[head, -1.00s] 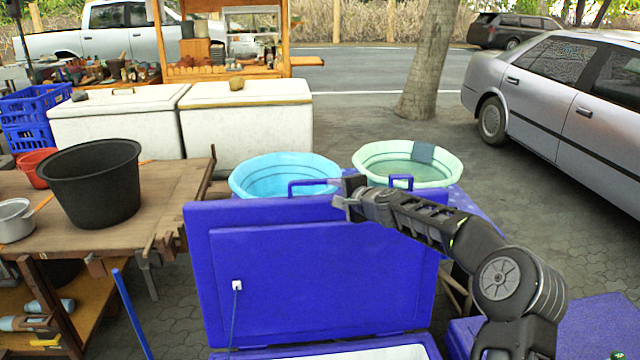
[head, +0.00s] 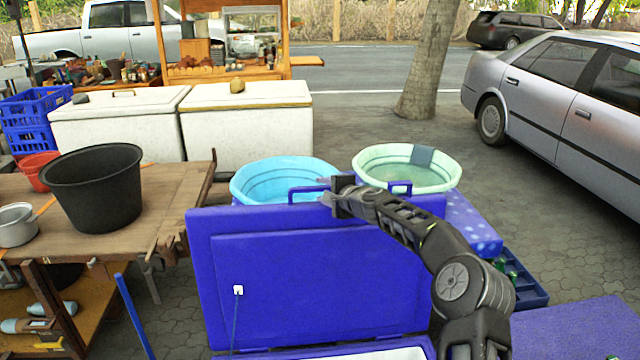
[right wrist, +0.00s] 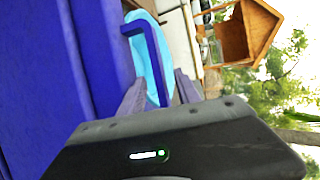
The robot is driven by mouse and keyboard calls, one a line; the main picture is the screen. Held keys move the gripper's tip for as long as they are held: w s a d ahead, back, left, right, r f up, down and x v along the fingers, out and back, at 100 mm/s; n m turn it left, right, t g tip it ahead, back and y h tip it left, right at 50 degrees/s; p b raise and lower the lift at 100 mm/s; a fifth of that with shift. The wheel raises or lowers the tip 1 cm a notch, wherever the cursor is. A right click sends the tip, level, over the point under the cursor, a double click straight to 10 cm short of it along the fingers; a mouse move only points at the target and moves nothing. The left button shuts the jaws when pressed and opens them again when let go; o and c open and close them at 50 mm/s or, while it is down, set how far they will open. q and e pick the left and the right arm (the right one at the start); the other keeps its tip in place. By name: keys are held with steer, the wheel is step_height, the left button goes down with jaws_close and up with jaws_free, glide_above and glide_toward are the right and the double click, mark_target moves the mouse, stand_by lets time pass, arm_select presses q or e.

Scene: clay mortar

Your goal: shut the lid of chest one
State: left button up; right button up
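A blue chest stands in front of me with its lid (head: 320,280) raised, its inner face toward me. The white rim of the open box shows at the bottom of the head view. A blue handle (head: 306,190) stands at the lid's top edge, left of the middle, and a second one (head: 400,187) farther right. My right gripper (head: 326,191) is at the left handle, behind the lid's top edge. In the right wrist view its fingers (right wrist: 158,92) are apart, with the handle (right wrist: 148,48) reaching between them; contact is unclear. My left gripper is out of view.
Two tubs, light blue (head: 284,180) and pale green (head: 382,163), stand just behind the lid. A wooden table (head: 150,205) with a black bucket (head: 92,188) is at left. Two closed white chests (head: 246,125) stand farther back. A blue crate (head: 525,283) is at right.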

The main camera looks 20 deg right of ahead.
steer(key=shift+p+x, duration=0.45)
steer(key=shift+x, duration=0.75)
jaws_close()
stand_by(0.6)
